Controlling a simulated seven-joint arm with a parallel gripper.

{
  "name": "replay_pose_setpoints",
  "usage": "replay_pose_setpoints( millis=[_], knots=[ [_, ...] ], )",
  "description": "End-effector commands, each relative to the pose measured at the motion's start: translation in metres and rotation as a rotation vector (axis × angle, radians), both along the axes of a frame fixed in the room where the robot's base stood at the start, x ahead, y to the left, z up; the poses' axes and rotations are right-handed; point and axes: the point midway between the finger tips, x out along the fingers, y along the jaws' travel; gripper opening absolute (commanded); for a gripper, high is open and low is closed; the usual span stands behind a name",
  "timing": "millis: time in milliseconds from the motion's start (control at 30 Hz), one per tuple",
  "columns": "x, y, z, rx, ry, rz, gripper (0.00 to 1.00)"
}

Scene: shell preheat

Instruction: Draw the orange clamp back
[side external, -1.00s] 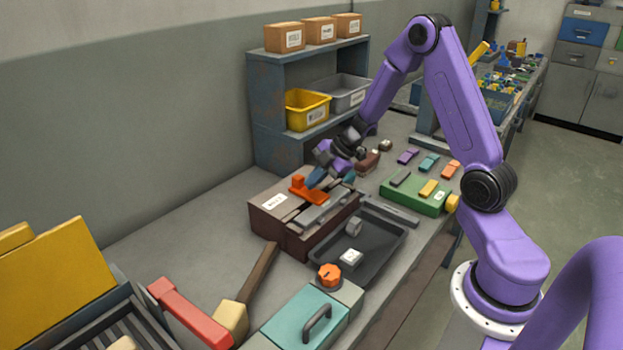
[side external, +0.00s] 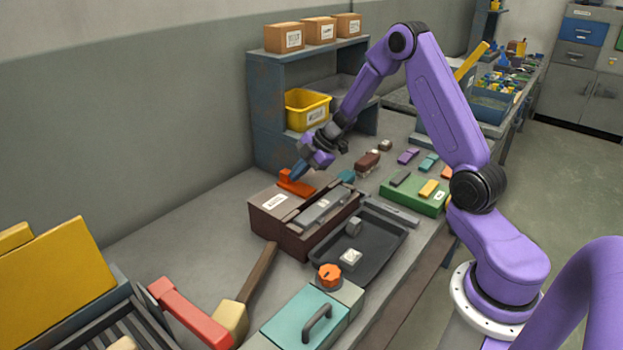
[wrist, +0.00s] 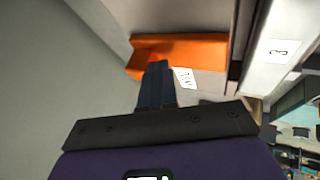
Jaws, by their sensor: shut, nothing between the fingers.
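The orange clamp (side external: 298,186) lies at the back left of the top of a dark brown box (side external: 279,226) with a white label. It also shows in the wrist view (wrist: 195,52) as an orange bar with a bent end at the left. My gripper (side external: 296,174) is shut and empty, with its blue fingers pointing down at the clamp. In the wrist view the closed fingertips (wrist: 158,66) are at the clamp's near edge, in or beside its bend. I cannot tell whether they touch it. A grey metal bar (side external: 322,207) lies on the box, right of the clamp.
A dark tray (side external: 385,252) stands right of the box, and a green block (side external: 405,196) lies beyond it. A shelf (side external: 268,110) with a yellow bin (side external: 307,109) stands behind. The bench between box and wall is clear.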

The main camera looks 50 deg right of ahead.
Motion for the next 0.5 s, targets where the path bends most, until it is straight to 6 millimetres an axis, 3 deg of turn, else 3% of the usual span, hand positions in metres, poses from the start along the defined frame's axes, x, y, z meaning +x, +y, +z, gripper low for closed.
replay_pose_setpoints(
  millis=[500],
  knots=[
    [0.0055, 0.0007, 0.0003, -0.004, -0.004, -0.004, 0.00]
  ],
)
